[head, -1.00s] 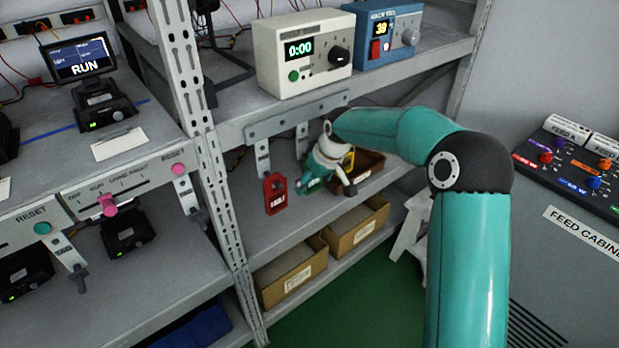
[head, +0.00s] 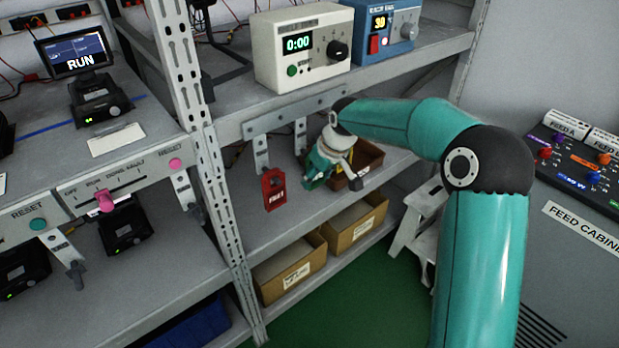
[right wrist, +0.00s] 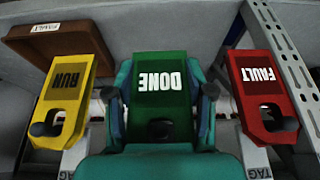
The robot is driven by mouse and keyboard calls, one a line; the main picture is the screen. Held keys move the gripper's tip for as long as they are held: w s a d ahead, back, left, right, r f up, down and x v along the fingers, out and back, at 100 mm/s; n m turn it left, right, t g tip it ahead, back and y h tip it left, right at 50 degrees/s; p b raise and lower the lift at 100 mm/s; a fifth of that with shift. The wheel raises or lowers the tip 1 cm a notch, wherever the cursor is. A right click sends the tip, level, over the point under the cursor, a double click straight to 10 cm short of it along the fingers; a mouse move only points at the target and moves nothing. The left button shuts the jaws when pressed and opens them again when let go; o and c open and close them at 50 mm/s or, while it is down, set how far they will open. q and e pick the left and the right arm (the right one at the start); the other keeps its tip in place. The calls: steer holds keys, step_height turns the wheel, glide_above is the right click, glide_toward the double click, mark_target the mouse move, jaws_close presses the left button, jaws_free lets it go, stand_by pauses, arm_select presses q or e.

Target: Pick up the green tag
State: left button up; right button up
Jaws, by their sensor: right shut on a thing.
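The green tag (right wrist: 160,85), marked DONE, is between the two fingers of my right gripper (right wrist: 160,95) in the right wrist view. The gripper is shut on it, and a dark round peg end shows at the tag's hole. In the head view my right gripper (head: 314,172) is at the tag rail under the upper shelf, and it largely hides the green tag. The yellow RUN tag (right wrist: 68,85) and the red FAULT tag (right wrist: 260,85) hang on either side in the wrist view. The red tag (head: 274,190) also shows in the head view. My left gripper is out of view.
A brown bin (head: 368,158) stands behind the gripper on the shelf. A rack post (head: 215,160) rises to the left. A cream box (head: 303,50) and a blue box (head: 388,30) stand on the shelf above. Cardboard bins (head: 290,270) are below.

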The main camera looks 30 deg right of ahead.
steer(key=s+d+r+b, duration=0.1)
steer(key=s+b, duration=0.1)
steer(key=s, duration=1.4)
steer(key=shift+d, duration=0.15)
steer(key=shift+s+r, duration=0.1)
steer(key=s+b, duration=0.2)
steer(key=s, duration=0.5)
steer(key=shift+s+d+b, duration=0.25)
steer(key=shift+d+b, duration=0.05)
stand_by(1.3)
